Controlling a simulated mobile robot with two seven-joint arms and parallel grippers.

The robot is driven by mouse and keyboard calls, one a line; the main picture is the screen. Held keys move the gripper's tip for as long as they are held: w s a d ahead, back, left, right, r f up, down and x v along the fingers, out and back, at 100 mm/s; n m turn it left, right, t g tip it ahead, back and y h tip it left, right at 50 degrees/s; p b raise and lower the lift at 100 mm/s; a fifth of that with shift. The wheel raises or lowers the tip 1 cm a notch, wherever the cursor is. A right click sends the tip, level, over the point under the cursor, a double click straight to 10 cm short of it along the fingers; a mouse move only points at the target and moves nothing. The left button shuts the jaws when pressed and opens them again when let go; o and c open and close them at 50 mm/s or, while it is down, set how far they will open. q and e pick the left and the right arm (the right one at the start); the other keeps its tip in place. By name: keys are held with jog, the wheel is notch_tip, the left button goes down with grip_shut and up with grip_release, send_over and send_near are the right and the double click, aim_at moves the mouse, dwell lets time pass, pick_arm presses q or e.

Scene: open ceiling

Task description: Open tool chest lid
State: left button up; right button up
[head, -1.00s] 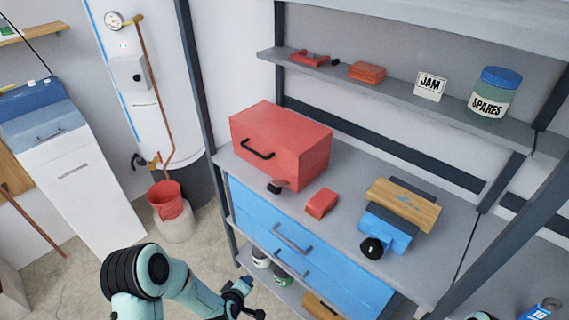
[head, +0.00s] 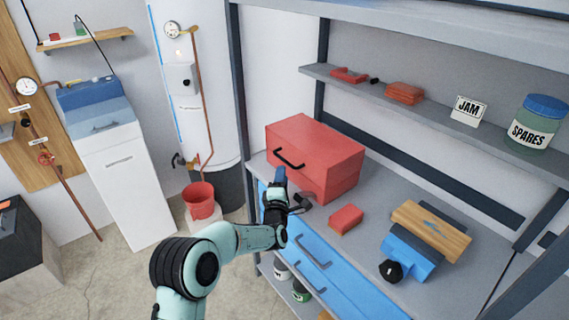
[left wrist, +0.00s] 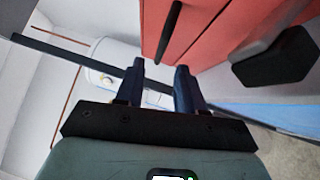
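The red tool chest (head: 322,160) sits on the grey workbench at its left end, with its lid closed. A black handle (head: 289,158) is on its front face. My left gripper (head: 280,178) is in front of the chest, just below the handle in the head view. In the left wrist view the chest (left wrist: 215,30) and its handle (left wrist: 170,32) lie just beyond the fingers. The two dark blue fingers of the left gripper (left wrist: 160,82) are apart with nothing between them. My right gripper is not in view.
A dark object (head: 304,202) and a red block (head: 346,219) lie right of my left gripper on the bench (head: 365,235). A blue clamp-like tool (head: 410,252) with a wooden board stands farther right. Blue drawers (head: 315,262) are below. A shelf (head: 425,112) runs above.

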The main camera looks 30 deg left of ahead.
pick_arm(q)
jog(key=p+x, duration=0.1)
jog(key=x, duration=0.4)
jog(key=shift+w+a+p, duration=0.15)
jog(key=shift+w+p, duration=0.15)
jog(key=shift+p, duration=0.05)
grip_shut()
